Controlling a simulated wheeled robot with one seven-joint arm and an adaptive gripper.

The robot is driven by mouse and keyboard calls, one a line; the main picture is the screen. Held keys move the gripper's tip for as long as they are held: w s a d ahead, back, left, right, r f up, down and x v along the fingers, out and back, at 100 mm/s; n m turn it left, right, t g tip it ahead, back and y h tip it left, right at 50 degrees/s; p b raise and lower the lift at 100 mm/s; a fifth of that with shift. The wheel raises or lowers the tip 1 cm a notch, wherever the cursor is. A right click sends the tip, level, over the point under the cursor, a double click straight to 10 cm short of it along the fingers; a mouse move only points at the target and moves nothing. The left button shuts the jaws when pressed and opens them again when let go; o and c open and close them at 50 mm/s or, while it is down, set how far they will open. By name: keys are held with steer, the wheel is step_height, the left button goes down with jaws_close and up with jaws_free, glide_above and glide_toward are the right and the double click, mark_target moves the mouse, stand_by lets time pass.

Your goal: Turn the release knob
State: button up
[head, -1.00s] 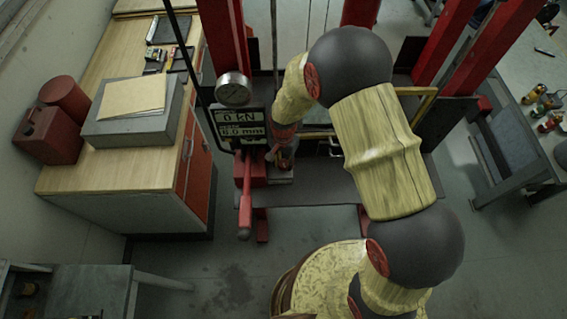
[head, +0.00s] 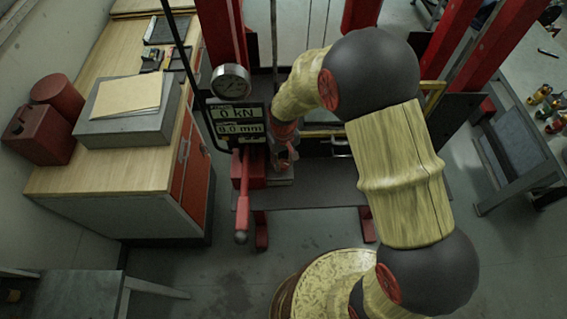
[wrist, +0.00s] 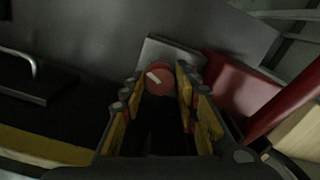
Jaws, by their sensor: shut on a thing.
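The release knob (wrist: 157,79) is a round red disc with a white bar mark, in the wrist view just above the middle. The bar is tilted. My gripper (wrist: 160,84) has its yellow and dark fingers on both sides of the knob and is shut on it. In the head view my gripper (head: 284,158) points down beside the red block of the press, below the display. The knob cannot be made out there, as my gripper and wrist cover that spot.
A red pump lever (head: 243,205) stands just left of my gripper. A dial gauge (head: 231,82) sits above a display (head: 238,124) reading 0 kN and 0.0 mm. Red press columns stand behind. A wooden cabinet (head: 95,178) is at left. Floor in front is clear.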

mark_target(283, 163)
steer(key=shift+n+b, duration=0.45)
steer(key=shift+n, duration=1.05)
steer(key=o, duration=1.2)
steer(key=shift+c, duration=0.2)
step_height(283, 163, up, 12)
